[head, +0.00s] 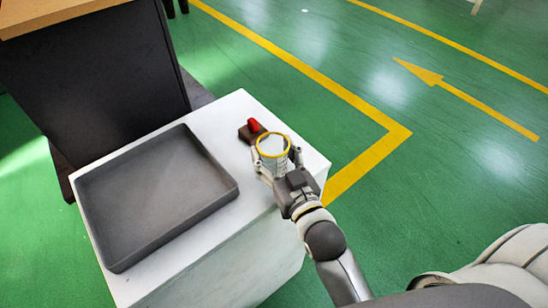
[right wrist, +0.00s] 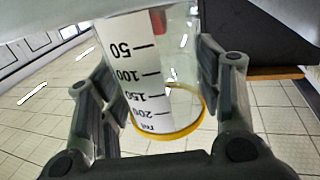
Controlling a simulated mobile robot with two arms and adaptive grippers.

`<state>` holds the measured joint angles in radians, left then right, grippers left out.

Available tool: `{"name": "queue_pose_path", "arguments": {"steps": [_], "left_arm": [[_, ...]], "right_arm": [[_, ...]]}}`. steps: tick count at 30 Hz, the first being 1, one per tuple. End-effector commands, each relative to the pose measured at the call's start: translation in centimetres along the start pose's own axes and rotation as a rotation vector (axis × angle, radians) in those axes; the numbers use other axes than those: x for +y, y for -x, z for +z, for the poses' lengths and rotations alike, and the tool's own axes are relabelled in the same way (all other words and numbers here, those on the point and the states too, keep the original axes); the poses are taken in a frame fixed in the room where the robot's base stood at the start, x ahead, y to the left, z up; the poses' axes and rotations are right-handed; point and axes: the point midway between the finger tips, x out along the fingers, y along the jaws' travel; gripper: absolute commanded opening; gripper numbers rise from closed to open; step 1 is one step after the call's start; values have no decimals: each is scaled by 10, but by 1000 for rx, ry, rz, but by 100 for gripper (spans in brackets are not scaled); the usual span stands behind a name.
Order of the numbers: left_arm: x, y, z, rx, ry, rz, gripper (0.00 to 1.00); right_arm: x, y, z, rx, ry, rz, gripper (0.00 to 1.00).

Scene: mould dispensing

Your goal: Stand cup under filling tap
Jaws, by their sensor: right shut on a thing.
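The cup (head: 272,161) is a clear measuring beaker with a yellow rim. It is at the right end of the white stand, rim up in the head view. My right gripper (head: 278,167) is shut around its side. In the right wrist view the cup (right wrist: 150,75) appears upside down, with its scale marks between the two fingers. I cannot tell whether its base touches the stand. The filling tap, seemingly the small dark block with a red top (head: 253,127), is just behind the cup, apart from it or partly hidden by it. My left gripper is out of view.
A dark grey empty tray (head: 222,192) covers the left of the white stand (head: 236,112). A dark cabinet with a wooden top (head: 60,12) stands behind at the left. Green floor with yellow lines is open to the right.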

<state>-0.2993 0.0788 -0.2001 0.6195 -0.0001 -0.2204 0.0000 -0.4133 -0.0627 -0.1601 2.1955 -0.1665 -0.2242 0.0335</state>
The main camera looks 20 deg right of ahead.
Motion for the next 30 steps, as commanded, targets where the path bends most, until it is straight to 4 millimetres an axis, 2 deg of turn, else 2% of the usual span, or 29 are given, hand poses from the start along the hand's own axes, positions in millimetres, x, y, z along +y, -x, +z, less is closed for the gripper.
{"name": "queue_pose_path", "arguments": {"steps": [8,9,14,26,30], "left_arm": [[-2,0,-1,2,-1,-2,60],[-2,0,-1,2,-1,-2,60],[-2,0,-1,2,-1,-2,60],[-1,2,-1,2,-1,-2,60],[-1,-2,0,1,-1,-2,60]], "right_arm": [[0,0,2,1,0,0,38],[0,0,2,1,0,0,62],[0,0,2,1,0,0,81],[0,1,-2,0,0,0,81],[0,15,1,-2,0,0,81]]}}
